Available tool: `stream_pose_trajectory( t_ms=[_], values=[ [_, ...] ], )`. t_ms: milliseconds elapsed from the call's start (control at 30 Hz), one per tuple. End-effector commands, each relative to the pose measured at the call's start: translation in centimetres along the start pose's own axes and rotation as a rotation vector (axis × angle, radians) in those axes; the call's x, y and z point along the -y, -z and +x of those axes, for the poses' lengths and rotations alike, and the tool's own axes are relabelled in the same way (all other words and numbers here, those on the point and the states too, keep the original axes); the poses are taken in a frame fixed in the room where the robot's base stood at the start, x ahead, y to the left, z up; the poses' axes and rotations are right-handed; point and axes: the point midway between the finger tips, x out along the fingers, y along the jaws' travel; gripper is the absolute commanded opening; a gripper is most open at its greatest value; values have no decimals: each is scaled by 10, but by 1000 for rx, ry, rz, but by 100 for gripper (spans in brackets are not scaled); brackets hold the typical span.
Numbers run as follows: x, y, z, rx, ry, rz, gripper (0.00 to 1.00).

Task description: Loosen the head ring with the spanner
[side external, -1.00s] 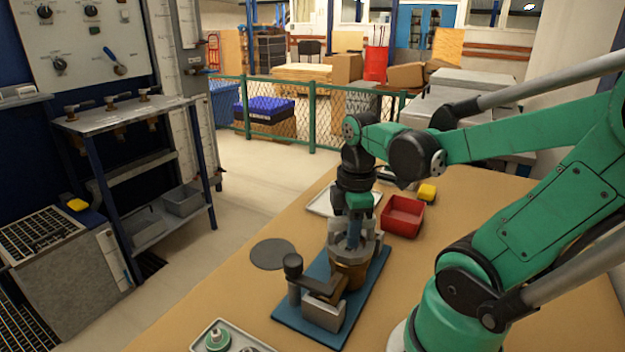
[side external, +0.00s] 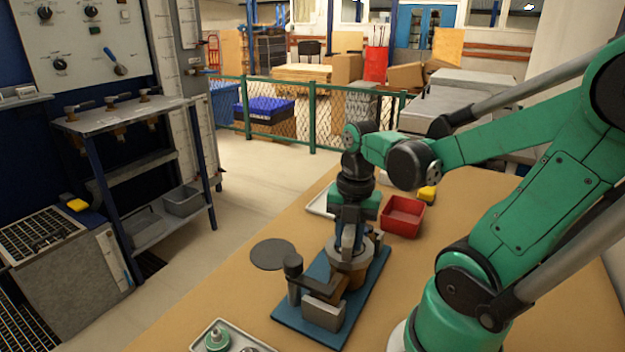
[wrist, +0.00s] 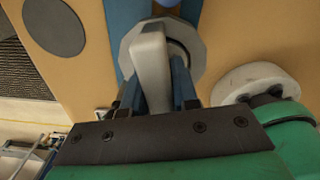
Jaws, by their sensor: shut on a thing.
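The meter stands on a blue base plate (side external: 375,280), held beside a grey clamp block (side external: 323,312) with a dark arm. The pale grey faceted head ring (side external: 346,261) sits on top of its brownish body. It also shows in the wrist view (wrist: 195,48). My gripper (side external: 347,242) points down over the ring. In the wrist view its two blue fingers (wrist: 158,92) are shut on a pale grey bar, which looks like the spanner (wrist: 150,62). The bar reaches over the ring; whether it engages the ring is hidden.
A red bin (side external: 403,217) and a yellow object (side external: 427,193) stand behind to the right. A pale tray (side external: 321,203) lies behind the meter. A dark disc (side external: 272,253) lies left. Another tray (side external: 200,345) with a green-and-white part is at the front.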

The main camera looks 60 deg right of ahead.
Motion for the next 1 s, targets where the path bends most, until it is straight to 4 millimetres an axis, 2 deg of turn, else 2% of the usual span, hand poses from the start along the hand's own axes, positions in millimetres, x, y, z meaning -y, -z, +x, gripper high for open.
stream_pose_trajectory(
  t_ms=[200,400,467,700,1000],
  values=[
    [3,-1,4,7,7,-340,0],
    [3,-1,4,2,10,-507,0],
    [3,-1,4,2,10,-502,0],
    [4,-1,4,8,7,-309,0],
    [4,0,4,5,7,-303,0]
  ],
)
